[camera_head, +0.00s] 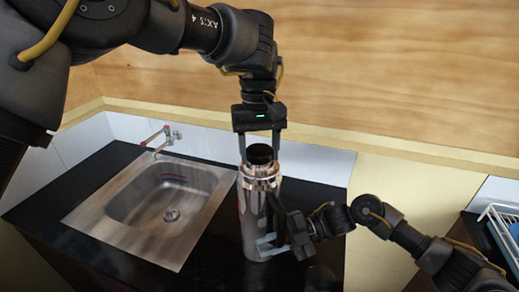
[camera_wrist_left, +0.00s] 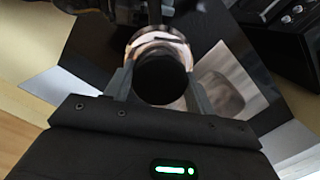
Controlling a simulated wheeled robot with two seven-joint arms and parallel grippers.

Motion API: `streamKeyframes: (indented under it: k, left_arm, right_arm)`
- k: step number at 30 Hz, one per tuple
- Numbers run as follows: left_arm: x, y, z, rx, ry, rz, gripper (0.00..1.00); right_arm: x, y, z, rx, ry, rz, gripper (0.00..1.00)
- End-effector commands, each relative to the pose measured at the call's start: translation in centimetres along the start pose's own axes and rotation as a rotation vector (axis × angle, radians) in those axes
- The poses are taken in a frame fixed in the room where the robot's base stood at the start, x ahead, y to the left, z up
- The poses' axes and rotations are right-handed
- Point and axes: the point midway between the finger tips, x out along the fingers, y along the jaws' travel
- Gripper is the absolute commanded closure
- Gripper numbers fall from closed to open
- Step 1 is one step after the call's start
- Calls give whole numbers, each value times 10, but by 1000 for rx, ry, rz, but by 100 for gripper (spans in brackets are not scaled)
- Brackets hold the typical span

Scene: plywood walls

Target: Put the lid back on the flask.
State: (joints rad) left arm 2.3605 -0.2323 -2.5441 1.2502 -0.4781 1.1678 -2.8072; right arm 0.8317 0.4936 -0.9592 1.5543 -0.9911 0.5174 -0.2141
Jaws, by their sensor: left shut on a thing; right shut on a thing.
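The flask (camera_head: 250,215) is a tall shiny metal cylinder standing upright on the dark counter, to the right of the sink. My right gripper (camera_head: 268,246) is shut on its lower part from the right. My left gripper (camera_head: 260,160) points down over the flask's top, its fingers on either side of the black lid (camera_head: 260,152). In the left wrist view the round black lid (camera_wrist_left: 162,78) sits between the fingers, with the flask's shiny rim (camera_wrist_left: 150,40) showing behind it. The lid is at the flask's mouth; I cannot tell whether it touches the rim.
A steel sink (camera_head: 120,215) with a red-handled tap (camera_head: 160,138) lies to the left. A white wire rack (camera_head: 500,222) stands at the far right. A dark object (camera_head: 320,278) is at the front near the flask. Plywood and tiled walls close off the back.

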Motion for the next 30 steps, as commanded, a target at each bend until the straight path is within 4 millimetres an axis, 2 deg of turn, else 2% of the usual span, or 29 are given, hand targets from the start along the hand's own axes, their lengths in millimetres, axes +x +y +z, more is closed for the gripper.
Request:
streamKeyframes:
  k: [4, 11, 12, 17, 25, 30]
  left_arm:
    - [-1, 0, 0, 94, -1, -11, 67]
    - [-1, 0, 0, 97, -1, -10, 67]
    - [-1, 0, 0, 96, -1, -10, 44]
    - [0, 0, 0, 95, -1, -9, 24]
    - [-1, 0, 0, 94, 0, -9, 24]
    - [-18, 0, 2, 93, 2, -8, 24]
  right_arm:
    - [-1, -1, 1, 7, -2, -2, 100]
    - [-1, -1, 1, 7, -3, -1, 100]
    - [-1, -1, 1, 7, -3, -1, 100]
    - [-1, -1, 1, 6, -3, -1, 100]
    - [-1, -1, 1, 5, -2, -2, 100]
    - [-1, -1, 1, 6, -2, -2, 100]
